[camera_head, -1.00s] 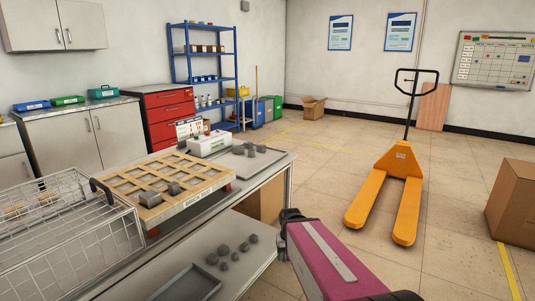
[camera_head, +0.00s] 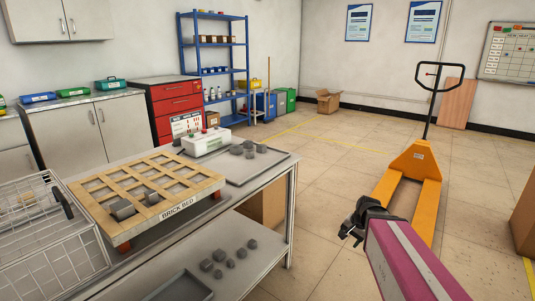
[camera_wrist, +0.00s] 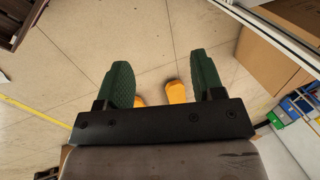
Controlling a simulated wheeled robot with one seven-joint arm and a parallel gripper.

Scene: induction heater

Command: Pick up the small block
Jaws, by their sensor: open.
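Several small grey blocks are in the head view. A group of blocks (camera_head: 250,149) sits on a flat tray (camera_head: 275,165) at the far end of the bench. Two grey pieces (camera_head: 122,209) lie in the wooden grid marked BRICK BED (camera_head: 180,208). More loose blocks (camera_head: 219,273) lie on the lower shelf (camera_head: 245,253). I cannot tell which one is the task's small block. My gripper (camera_head: 352,228) is right of the bench, apart from all blocks. In the wrist view my gripper (camera_wrist: 162,80) is open and empty, with floor between its green fingers.
A wire basket (camera_head: 50,240) stands at the bench's left end. A white box-shaped device (camera_head: 207,141) is behind the brick bed. An empty-looking tray (camera_head: 180,288) is on the lower shelf. A yellow pallet jack (camera_head: 415,165) stands beyond my arm.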

